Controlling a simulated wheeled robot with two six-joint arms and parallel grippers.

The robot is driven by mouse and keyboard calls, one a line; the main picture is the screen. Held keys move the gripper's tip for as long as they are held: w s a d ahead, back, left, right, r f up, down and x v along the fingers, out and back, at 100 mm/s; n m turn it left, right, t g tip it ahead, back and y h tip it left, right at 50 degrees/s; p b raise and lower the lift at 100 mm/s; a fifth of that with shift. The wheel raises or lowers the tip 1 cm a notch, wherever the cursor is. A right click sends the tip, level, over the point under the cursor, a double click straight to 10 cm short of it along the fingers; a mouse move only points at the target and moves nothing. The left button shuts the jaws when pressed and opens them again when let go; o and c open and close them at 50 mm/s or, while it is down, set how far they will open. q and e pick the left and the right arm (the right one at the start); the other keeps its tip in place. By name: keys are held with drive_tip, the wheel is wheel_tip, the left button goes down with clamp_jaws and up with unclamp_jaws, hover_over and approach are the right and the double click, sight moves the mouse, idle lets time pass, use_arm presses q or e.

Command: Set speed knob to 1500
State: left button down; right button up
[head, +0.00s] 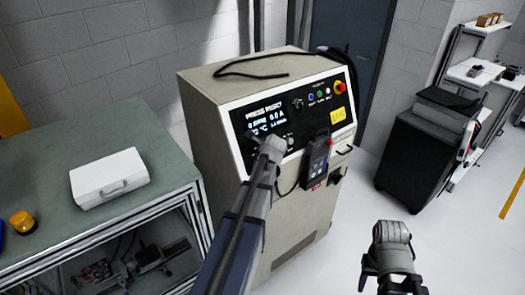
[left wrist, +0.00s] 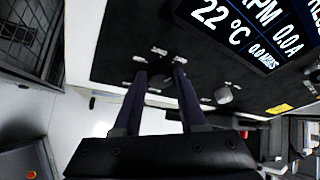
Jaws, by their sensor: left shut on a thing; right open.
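A beige cabinet (head: 223,149) has a black control panel with a lit screen (head: 266,122) reading PRESS RESET, 0 RPM and 0.0 A. The screen also shows in the left wrist view (left wrist: 255,30), with 22 °C readable. My left gripper (head: 262,140) is at the panel, just below the screen, hiding part of it. In the left wrist view its two fingers (left wrist: 160,78) are shut on a dark knob (left wrist: 159,82) ringed by small white labels too blurred to read. My right gripper (head: 391,284) is open and empty over the floor at lower right.
A lighter knob (left wrist: 223,95) sits right of the gripped one. A handheld device (head: 317,158) hangs on the cabinet front, and a red stop button (head: 340,87) is at upper right. A workbench (head: 150,216) with a white case (head: 110,178) stands left.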

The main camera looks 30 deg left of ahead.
use_arm(q)
drive_tip(key=shift+w+m+g+p, duration=0.1)
drive_tip(key=shift+m+g+p, duration=0.2)
drive_tip(key=shift+m, duration=0.3)
drive_tip(key=shift+c, duration=2.3)
unclamp_jaws()
drive_tip(key=shift+r, duration=0.15)
drive_tip(key=p+v, duration=0.5)
drive_tip(key=v, duration=0.2)
drive_tip(key=shift+s+d+r, duration=0.2)
drive_tip(key=shift+s, duration=0.05)
